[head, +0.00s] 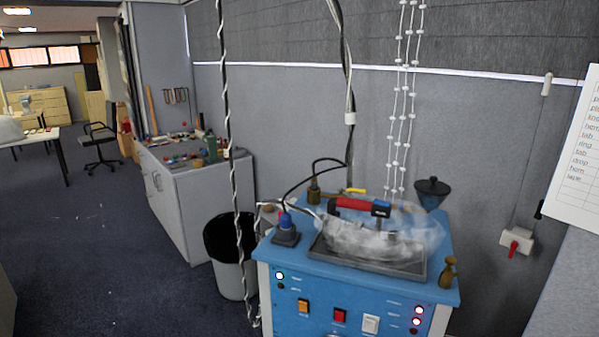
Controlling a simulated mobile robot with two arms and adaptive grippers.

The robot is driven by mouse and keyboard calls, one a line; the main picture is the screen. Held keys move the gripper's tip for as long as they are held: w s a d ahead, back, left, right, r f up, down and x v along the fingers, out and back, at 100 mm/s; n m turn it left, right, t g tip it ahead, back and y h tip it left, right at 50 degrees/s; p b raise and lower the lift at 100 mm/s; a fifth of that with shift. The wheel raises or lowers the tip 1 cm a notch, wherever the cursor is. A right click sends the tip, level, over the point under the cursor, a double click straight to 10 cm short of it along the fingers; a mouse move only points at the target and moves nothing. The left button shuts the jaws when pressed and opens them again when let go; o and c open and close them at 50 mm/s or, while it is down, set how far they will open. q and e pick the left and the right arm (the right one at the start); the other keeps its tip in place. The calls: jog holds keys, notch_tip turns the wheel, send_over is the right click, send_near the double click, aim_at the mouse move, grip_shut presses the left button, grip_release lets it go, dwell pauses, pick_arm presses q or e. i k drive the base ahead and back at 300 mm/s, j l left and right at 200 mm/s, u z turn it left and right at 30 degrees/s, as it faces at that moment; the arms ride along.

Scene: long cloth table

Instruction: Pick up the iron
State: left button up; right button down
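No gripper of mine shows in the head view. On the blue cabinet's top, right of centre, is a red, black and blue handle-like piece (358,206) over a pale, blurred, partly see-through mass (372,238). It sits over a dark rectangular tray (413,271). I cannot tell whether this is the iron. No other thing that could be the iron is clear, and no cloth table is in view.
The blue cabinet (356,300) has lights and switches, with cables hanging above. A black-lined bin (232,285) stands left of it. A grey cabinet (190,210) with clutter stands further back. A chair (100,145) is at the left. Dark floor (90,260) is open at the left.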

aim_at(381, 212)
jog(key=u, duration=2.55)
jog(key=z, duration=2.95)
jog(key=i+j+u, duration=0.2)
jog(key=i+j, duration=0.15)
jog(key=i, duration=0.15)
